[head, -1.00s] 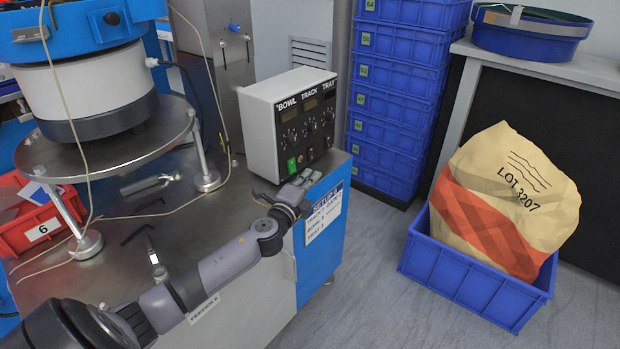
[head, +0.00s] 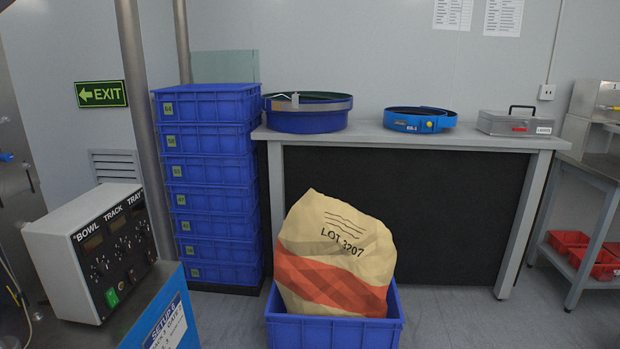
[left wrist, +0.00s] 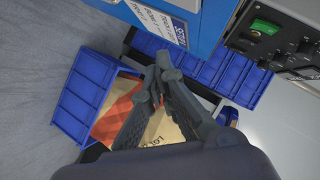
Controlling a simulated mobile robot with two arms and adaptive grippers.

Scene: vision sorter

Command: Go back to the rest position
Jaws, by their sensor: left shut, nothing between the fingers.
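My left gripper (left wrist: 164,68) shows in the left wrist view, its dark fingers shut together with nothing between them. The fingers stand in front of the sack and bins in that picture and appear apart from them. The control box (left wrist: 275,35) with its green switch is at the upper right there, and the blue cabinet side with the setup label (left wrist: 158,18) is at the top. Neither of my arms shows in the head view now. My right gripper is in no view.
In the head view the control box (head: 88,250) sits at the left. A blue stack of bins (head: 212,190) stands behind it. A LOT 3207 sack (head: 335,250) fills a blue bin (head: 335,332) on the floor. A bench (head: 420,135) carries bowls and a case.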

